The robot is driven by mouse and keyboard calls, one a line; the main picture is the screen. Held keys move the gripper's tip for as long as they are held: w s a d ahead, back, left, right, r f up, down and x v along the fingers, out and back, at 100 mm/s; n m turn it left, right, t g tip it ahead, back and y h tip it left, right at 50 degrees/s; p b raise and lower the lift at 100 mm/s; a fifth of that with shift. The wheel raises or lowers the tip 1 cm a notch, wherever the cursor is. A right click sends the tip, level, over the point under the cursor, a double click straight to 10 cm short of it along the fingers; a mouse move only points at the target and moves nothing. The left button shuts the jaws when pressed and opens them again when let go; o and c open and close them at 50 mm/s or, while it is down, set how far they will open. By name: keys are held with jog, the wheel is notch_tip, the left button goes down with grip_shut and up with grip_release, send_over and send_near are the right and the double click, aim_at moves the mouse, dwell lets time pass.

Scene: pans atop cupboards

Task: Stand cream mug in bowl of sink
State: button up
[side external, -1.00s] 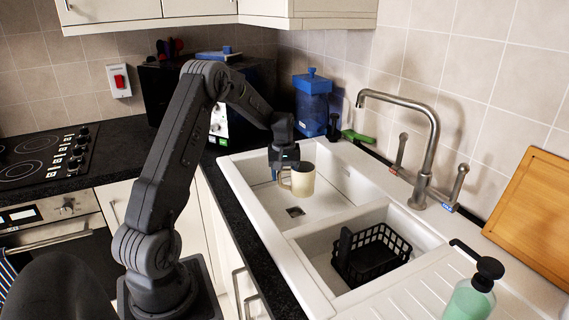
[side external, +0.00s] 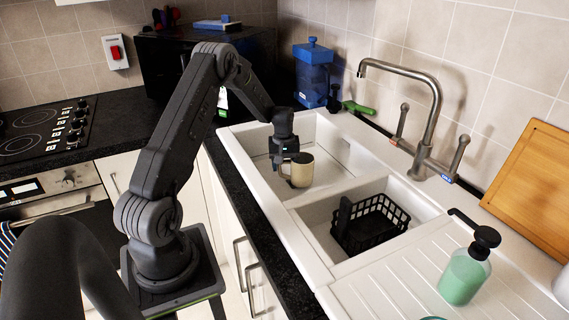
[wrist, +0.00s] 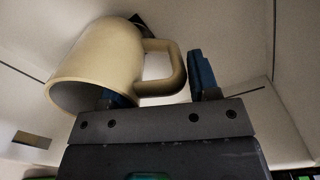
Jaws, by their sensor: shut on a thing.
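The cream mug (side external: 302,170) is upright in the far, larger bowl of the white sink (side external: 338,152). I cannot tell whether its base touches the bowl floor. My gripper (side external: 284,160) reaches down into the bowl at the mug's left, on its handle side, and is shut on the mug. In the wrist view the mug (wrist: 98,62) is tipped in the picture, with its rim toward the lower left. Its handle lies between the blue fingers of my gripper (wrist: 160,88). One finger is partly hidden by the mug.
The smaller bowl holds a black basket (side external: 370,222). The tap (side external: 432,120) rises behind the sink, its spout reaching over the bowl's back edge. A soap bottle (side external: 467,270) stands on the drainer. A blue water container (side external: 312,75) stands behind the sink.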

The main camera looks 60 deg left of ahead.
jog(key=shift+f, duration=0.6)
jog(key=o, duration=1.4)
notch_tip(320, 180, up, 24)
dwell(0.4)
jog(key=shift+s, duration=0.1)
